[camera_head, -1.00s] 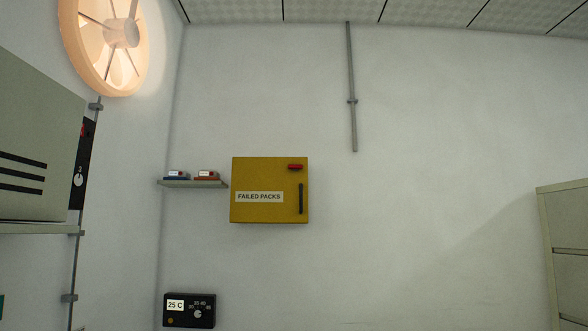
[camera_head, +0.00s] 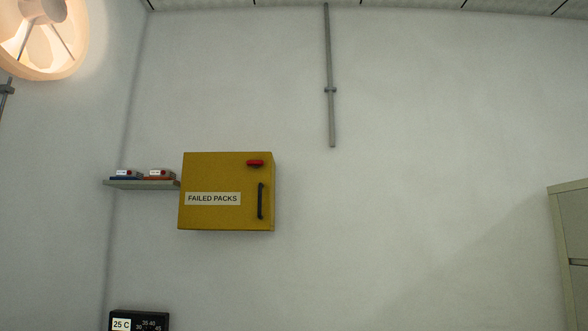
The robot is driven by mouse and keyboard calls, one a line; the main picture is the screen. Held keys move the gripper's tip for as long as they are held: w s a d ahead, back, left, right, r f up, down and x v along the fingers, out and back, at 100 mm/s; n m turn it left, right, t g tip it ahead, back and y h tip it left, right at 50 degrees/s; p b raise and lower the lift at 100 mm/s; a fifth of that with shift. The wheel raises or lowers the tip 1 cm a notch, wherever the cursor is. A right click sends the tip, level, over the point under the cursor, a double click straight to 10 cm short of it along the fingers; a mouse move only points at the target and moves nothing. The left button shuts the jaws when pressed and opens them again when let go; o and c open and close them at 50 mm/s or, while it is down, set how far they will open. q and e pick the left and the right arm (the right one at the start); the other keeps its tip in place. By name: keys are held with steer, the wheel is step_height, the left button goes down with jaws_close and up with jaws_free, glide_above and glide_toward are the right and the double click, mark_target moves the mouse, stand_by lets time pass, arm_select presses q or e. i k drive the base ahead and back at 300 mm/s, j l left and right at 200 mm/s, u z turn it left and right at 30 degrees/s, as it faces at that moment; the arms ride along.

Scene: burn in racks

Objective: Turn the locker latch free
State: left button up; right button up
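A yellow locker (camera_head: 212,174) labelled "FAILED PACKS" hangs on the far wall, left of the picture's middle. Its door is shut. A red latch (camera_head: 255,163) lies level across the upper right part of the door. A dark upright handle (camera_head: 261,201) sits below the latch near the door's right edge. Neither of my grippers shows in the head view.
A small shelf (camera_head: 142,184) left of the locker holds a blue-based pack (camera_head: 126,175) and a red-based pack (camera_head: 159,174). A dial box (camera_head: 139,321) reading "25 C" is below. A pale cabinet (camera_head: 568,240) stands at the right edge.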

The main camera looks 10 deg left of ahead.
mark_target(255, 164)
steer(key=i+j+z, duration=0.25)
steer(key=j, duration=0.4)
steer(key=i+j+z, duration=0.15)
steer(key=j, duration=0.25)
steer(key=i+j+z, duration=0.1)
steer(key=i+j, duration=0.15)
steer(key=i+j+z, duration=0.15)
steer(key=j, duration=0.35)
steer(key=j+z, duration=0.1)
steer(key=j, duration=0.3)
steer(key=i, duration=0.05)
